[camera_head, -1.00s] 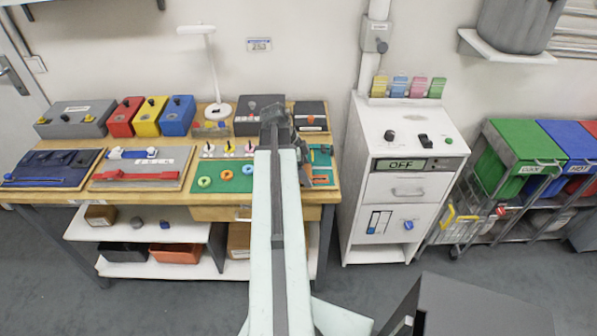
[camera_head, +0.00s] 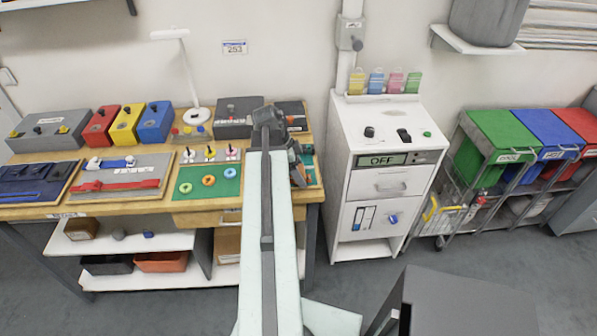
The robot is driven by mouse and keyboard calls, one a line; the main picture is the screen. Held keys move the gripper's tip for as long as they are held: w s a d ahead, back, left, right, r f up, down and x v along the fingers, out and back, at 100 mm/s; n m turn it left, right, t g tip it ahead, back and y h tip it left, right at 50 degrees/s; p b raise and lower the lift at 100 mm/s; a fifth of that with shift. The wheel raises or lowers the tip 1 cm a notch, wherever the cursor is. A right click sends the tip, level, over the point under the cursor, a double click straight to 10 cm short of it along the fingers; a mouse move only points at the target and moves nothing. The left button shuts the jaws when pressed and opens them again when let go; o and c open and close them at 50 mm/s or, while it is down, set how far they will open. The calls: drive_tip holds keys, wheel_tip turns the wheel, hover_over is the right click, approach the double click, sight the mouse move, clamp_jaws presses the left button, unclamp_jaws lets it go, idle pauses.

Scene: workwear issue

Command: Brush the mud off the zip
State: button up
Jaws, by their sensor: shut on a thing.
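A board at the left end of the bench holds dark blue cloth (camera_head: 38,176) with a thin brighter strip, too small to tell whether it is the zip. The board beside it carries a red strip (camera_head: 118,187) and a blue strip (camera_head: 112,164) with white pieces. I cannot make out mud on any of them. My gripper (camera_head: 298,174) points down at the bench's right end, over a teal board (camera_head: 309,170), mostly hidden behind my arm. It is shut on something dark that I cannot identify. Whether that touches the board is unclear.
Red (camera_head: 101,126), yellow (camera_head: 126,124) and blue boxes (camera_head: 155,121) stand along the bench's back with a white lamp (camera_head: 195,113). A green mat (camera_head: 209,193) holds coloured rings. A white cabinet (camera_head: 375,201) marked OFF stands right of the bench; lidded bins are further right.

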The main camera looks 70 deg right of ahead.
drive_tip(key=shift+w+a+f, duration=0.1)
drive_tip(key=shift+w+a, duration=0.3)
drive_tip(key=shift+w, duration=0.45)
drive_tip(key=shift+w+a, duration=0.35)
drive_tip(key=shift+w, duration=0.45)
drive_tip(key=shift+w+a, duration=0.35)
drive_tip(key=shift+w, duration=0.55)
drive_tip(key=shift+w+a, duration=0.35)
drive_tip(key=shift+w, duration=0.5)
wheel_tip(320, 180, up, 6)
drive_tip(key=p, duration=0.6)
wheel_tip(320, 180, up, 3)
drive_tip(key=p, duration=0.3)
